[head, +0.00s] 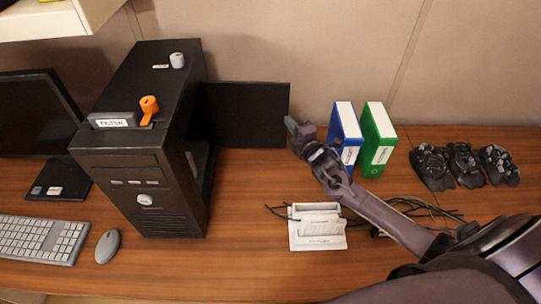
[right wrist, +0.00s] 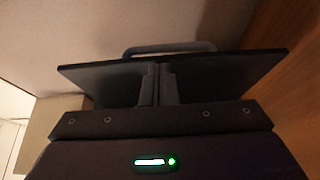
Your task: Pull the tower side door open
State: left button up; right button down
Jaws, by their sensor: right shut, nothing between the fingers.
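The black computer tower (head: 140,150) stands on the desk at the left of the head view. Its side door (head: 245,115) stands open, a dark panel sticking out to the right from the tower's back edge. The tower's right side is open, its inside dark. My right gripper (head: 293,127) is shut and empty, just right of the door's free edge. In the right wrist view, the shut fingers (right wrist: 158,83) are in front of a dark panel (right wrist: 225,75) with a grey handle (right wrist: 170,48) along its far edge. Contact cannot be told. My left gripper is out of view.
A blue binder (head: 345,135) and a green binder (head: 378,140) stand just right of my right gripper. A white holder (head: 317,228) with cables lies below my forearm. Orange and grey pieces sit on the tower. A keyboard (head: 42,240) and mouse (head: 107,246) lie left.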

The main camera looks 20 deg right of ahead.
jog(key=s+b, duration=0.1)
jog(key=s, duration=0.6)
jog(key=shift+s+d, duration=0.15)
jog(key=shift+s, duration=0.25)
jog(key=shift+r, duration=0.1)
